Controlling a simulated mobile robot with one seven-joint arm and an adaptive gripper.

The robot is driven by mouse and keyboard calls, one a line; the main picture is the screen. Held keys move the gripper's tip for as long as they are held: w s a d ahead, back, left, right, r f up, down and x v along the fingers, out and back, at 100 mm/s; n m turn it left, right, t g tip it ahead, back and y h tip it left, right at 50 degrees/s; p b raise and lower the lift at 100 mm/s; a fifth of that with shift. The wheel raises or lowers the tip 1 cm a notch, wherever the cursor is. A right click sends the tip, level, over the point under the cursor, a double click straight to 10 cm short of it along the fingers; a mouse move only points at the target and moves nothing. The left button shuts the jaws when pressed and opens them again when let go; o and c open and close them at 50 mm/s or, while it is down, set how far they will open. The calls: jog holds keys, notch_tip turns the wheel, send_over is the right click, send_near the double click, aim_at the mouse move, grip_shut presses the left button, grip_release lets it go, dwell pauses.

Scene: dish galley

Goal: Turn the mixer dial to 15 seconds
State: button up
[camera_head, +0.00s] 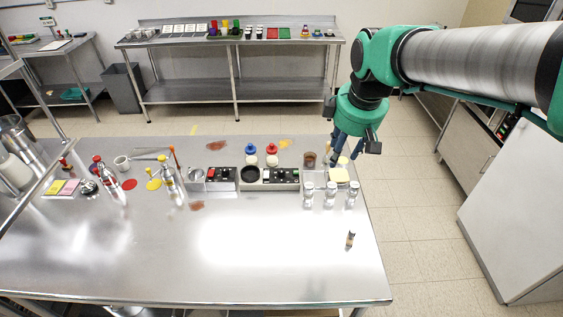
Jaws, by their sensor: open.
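My gripper (340,152) points down over the far right part of the steel table (290,255). It is open, and I see nothing between its fingers. Two small appliances stand side by side in the middle of the table. The left one has a black panel (222,177) with a red spot.
Clear jars (330,195) and a pale yellow block (340,175) stand below my gripper. Red-capped and blue-capped items (250,154) stand behind the appliances. Bottles (168,181) are to the left. The table's front is mostly clear.

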jog(key=w+a+f+n+g+p, duration=0.1)
jog(key=w+a+f+n+p, duration=0.15)
jog(key=w, duration=0.45)
jog(key=w+a+f+n+p, duration=0.1)
jog(key=w+a+f+n, duration=0.25)
jog(key=w, duration=0.35)
jog(key=n+g+p, duration=0.2)
jog(key=n+p, duration=0.1)
jog(key=n, duration=0.5)
send_over(282, 170)
notch_tip(282, 170, down, 12)
jog(key=shift+s+d, duration=0.1)
jog(key=shift+s, duration=0.15)
jog(key=shift+f, duration=0.1)
jog(key=f, duration=0.4)
jog(key=f+b, duration=0.1)
jog(key=f, duration=0.8)
jog(key=shift+w+f+b, duration=0.25)
jog(key=shift+f+b, duration=0.05)
jog(key=shift+b, duration=0.1)
grip_shut()
